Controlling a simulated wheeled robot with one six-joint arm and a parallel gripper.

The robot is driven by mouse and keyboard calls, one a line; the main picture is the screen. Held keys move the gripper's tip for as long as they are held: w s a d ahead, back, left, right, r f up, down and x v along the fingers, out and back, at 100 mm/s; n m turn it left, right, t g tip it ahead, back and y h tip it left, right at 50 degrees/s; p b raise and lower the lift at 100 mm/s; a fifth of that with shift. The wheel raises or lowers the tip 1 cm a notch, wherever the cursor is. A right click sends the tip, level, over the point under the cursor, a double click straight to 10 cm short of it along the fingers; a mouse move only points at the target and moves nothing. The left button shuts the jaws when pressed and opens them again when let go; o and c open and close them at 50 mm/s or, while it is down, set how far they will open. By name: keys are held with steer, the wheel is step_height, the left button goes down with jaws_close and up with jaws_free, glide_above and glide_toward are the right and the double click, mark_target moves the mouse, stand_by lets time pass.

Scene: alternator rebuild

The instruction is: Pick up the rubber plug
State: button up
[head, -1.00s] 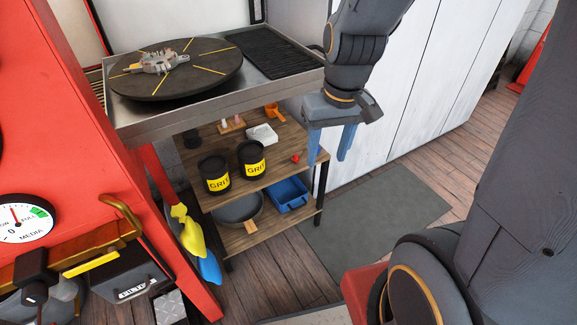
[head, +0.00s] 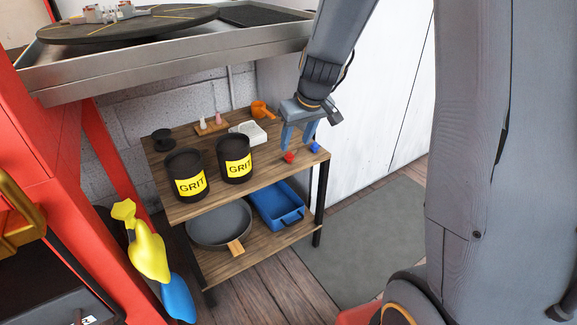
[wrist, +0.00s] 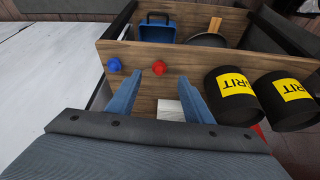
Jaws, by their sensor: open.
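Two small rounded pieces lie near the right end of the upper wooden shelf: a red one (head: 289,157) and a blue one (head: 316,147). Either may be the rubber plug; I cannot tell which by its look. My gripper (head: 297,145) points down over that end of the shelf, open and empty. In the wrist view, the red piece (wrist: 159,69) appears beyond and between the open blue fingers (wrist: 160,77). The blue piece (wrist: 114,65) lies to its left, outside the fingers. The gap between fingertips and red piece is hard to judge.
Two black GRIT tins (head: 185,175) (head: 235,159) stand left on the upper shelf (head: 208,206). A white dish (head: 249,132) and orange scoop (head: 263,110) lie behind. The blue tray (head: 278,206) and pan (head: 219,225) are below. A metal bench (head: 170,61) overhangs the left.

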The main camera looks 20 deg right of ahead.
mark_target(291, 154)
steer(key=b+x, duration=0.3)
steer(key=x, duration=0.5)
steer(key=shift+w+f, duration=0.1)
steer(key=shift+w, duration=0.15)
steer(key=c, duration=1.1)
steer(key=shift+r+p, duration=0.35)
steer(key=shift+r, duration=0.2)
steer(key=v, duration=0.1)
steer(key=p+v, duration=0.1)
steer(key=shift+w+r, duration=0.15)
steer(key=shift+r, duration=0.35)
steer(key=shift+s+d+r, duration=0.65)
steer(key=shift+s, duration=2.2)
steer(key=shift+s+d+r, duration=0.6)
steer(key=shift+s+d, duration=0.05)
steer(key=shift+s, duration=2.2)
steer(key=shift+s+d+r, duration=0.65)
steer(key=shift+s, duration=2.2)
steer(key=shift+p, duration=0.3)
